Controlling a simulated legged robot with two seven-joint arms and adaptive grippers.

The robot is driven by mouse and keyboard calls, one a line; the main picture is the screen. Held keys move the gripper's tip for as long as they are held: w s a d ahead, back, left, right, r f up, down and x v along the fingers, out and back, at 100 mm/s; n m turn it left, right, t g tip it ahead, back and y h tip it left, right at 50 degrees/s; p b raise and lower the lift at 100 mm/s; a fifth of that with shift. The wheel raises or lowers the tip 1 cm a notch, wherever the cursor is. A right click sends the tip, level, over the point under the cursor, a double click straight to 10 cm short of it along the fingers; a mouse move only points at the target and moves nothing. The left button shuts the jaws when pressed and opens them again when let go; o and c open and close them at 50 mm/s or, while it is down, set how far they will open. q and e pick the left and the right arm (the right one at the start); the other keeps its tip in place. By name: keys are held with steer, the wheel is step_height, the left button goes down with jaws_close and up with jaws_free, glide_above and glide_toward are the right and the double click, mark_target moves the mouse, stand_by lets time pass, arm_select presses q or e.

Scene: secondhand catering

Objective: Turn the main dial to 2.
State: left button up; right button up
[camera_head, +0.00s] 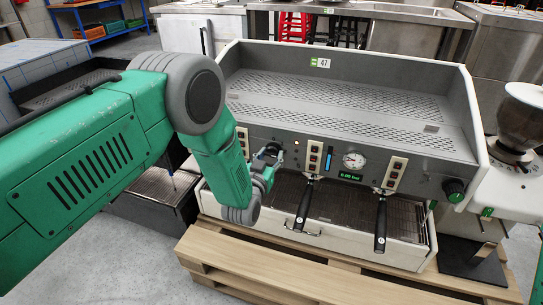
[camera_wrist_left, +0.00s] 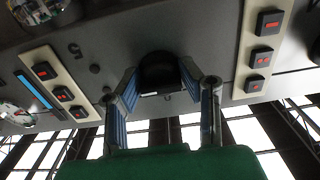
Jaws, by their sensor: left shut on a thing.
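The espresso machine (camera_head: 340,100) stands ahead with a grey front panel. The main dial is a black round knob (camera_wrist_left: 158,72) on that panel, between two cream button strips in the left wrist view. A mark like a 5 (camera_wrist_left: 75,50) shows on the panel beside it. My left gripper (camera_head: 268,160) reaches the panel from the left. In the left wrist view its two blue-padded fingers (camera_wrist_left: 158,85) are shut on the knob from both sides. In the head view the gripper hides most of the dial. I cannot read the dial's setting. My right gripper is not in view.
Two portafilter handles (camera_head: 304,205) (camera_head: 380,225) stick out below the panel. A gauge (camera_head: 354,161) and a green display (camera_head: 350,176) sit right of the dial. A black knob (camera_head: 454,188) is at the panel's right end. A grinder (camera_head: 520,120) stands at right; a pallet (camera_head: 290,270) lies below.

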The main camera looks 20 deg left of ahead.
arm_select(q)
steer(key=shift+w+a+r, duration=0.1)
steer(key=shift+w+r, duration=0.15)
steer(key=shift+r, duration=0.2)
steer(key=o, duration=1.1)
steer(key=shift+o, duration=0.2)
steer(key=shift+s+f, duration=0.15)
steer(key=shift+f, duration=0.1)
steer(key=s, duration=1.2)
steer(key=shift+a+f, duration=0.1)
